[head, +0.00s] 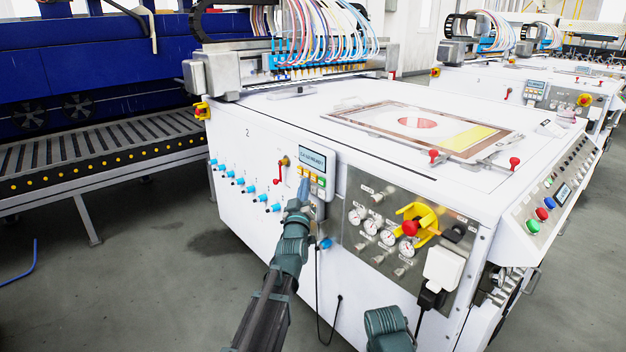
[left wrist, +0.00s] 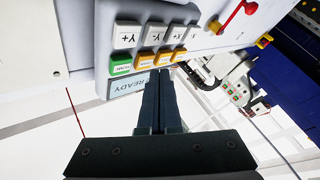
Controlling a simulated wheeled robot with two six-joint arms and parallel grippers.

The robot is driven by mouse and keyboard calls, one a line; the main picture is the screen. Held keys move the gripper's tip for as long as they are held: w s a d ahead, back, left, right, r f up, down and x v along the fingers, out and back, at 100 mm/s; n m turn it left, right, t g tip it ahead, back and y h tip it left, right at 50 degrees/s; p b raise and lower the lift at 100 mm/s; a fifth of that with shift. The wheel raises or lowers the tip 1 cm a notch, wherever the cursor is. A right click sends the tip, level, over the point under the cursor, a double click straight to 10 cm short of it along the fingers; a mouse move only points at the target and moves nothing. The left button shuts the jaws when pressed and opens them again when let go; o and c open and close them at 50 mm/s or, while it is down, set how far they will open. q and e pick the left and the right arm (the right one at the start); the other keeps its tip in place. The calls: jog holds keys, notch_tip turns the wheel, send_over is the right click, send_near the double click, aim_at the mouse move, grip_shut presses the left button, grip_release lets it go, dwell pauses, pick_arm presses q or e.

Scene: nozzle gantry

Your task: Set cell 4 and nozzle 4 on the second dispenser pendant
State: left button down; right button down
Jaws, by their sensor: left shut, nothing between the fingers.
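The pendant (head: 318,168) sits on the front of the white machine marked 2. It has a lit display (head: 313,157) with small keys below it; the head view text is too small to read. In the left wrist view, upside down, the display (left wrist: 128,86) shows READY, beside a green key (left wrist: 120,65), several orange keys (left wrist: 145,61) and grey keys such as Y+ (left wrist: 127,35). My left gripper (head: 303,188) is shut and empty, its fingertips (left wrist: 160,74) right by the middle orange key; I cannot tell whether they touch. My right gripper is out of view.
A red-handled lever (head: 280,168) is left of the pendant, with blue valves (head: 250,188) further left. Gauges (head: 371,227) and a yellow-and-red rotary switch (head: 414,225) are right of it. A cable hangs below the pendant. Similar machines (head: 540,90) stand behind.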

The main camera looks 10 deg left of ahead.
pick_arm(q)
jog(key=shift+w+d, duration=0.25)
jog(key=shift+w, duration=0.05)
jog(key=shift+w+d, duration=0.35)
jog(key=shift+w, duration=0.1)
dwell(0.9)
jog(key=shift+s, duration=0.1)
jog(key=shift+s+a, duration=0.6)
jog(key=shift+s, duration=0.1)
jog(key=shift+s+a, duration=0.8)
jog(key=shift+s, duration=0.2)
jog(key=shift+s+a, duration=0.75)
jog(key=shift+s, duration=0.2)
dwell(1.3)
jog(key=s+a, duration=0.2)
jog(key=s, duration=0.1)
jog(key=shift+a, duration=0.2)
